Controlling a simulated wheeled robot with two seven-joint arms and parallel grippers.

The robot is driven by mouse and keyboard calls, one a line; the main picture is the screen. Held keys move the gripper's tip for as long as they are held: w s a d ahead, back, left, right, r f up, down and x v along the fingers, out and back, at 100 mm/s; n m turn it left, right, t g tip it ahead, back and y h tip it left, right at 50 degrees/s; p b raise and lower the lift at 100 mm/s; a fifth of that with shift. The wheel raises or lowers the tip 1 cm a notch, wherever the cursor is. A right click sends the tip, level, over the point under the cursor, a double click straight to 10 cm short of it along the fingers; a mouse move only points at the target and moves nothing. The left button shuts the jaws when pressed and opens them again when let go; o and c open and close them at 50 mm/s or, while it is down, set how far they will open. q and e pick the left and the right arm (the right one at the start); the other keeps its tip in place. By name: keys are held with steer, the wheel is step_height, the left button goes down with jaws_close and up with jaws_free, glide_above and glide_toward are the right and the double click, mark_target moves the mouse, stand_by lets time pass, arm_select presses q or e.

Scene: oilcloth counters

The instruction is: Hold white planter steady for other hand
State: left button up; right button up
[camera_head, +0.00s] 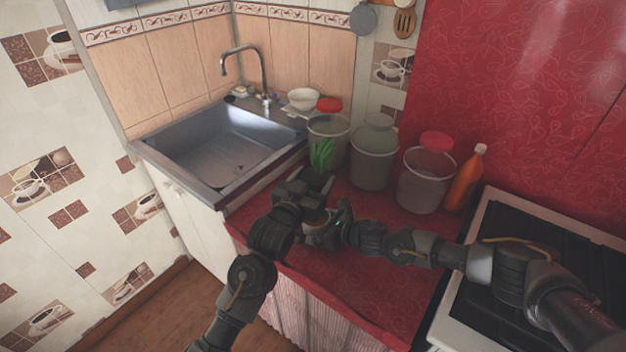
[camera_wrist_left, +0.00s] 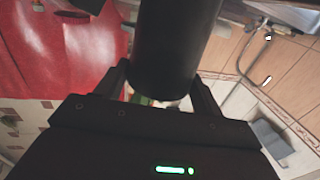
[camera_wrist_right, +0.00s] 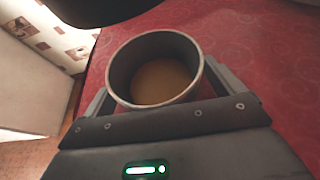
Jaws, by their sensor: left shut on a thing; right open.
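A light-rimmed round planter (camera_wrist_right: 160,52), grey inside with brown at its bottom, stands on the red counter in the right wrist view. It is partly hidden by my arms in the head view (camera_head: 317,216). My right gripper (camera_wrist_right: 160,85) is open, one finger on each side of the planter; I cannot tell whether they touch it. My left gripper (camera_wrist_left: 162,85) is shut on a dark cylindrical pot (camera_wrist_left: 172,50). In the head view this dark pot (camera_head: 318,180) holds a green plant (camera_head: 321,154), just behind the planter.
Several clear bins, including one with a red lid (camera_head: 426,180), and an orange bottle (camera_head: 466,178) line the back of the red counter (camera_head: 375,285). A sink (camera_head: 222,150) lies left, a stove (camera_head: 520,240) right. The counter's front edge is close to the planter.

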steer(key=v, duration=1.2)
steer(key=shift+r, duration=0.1)
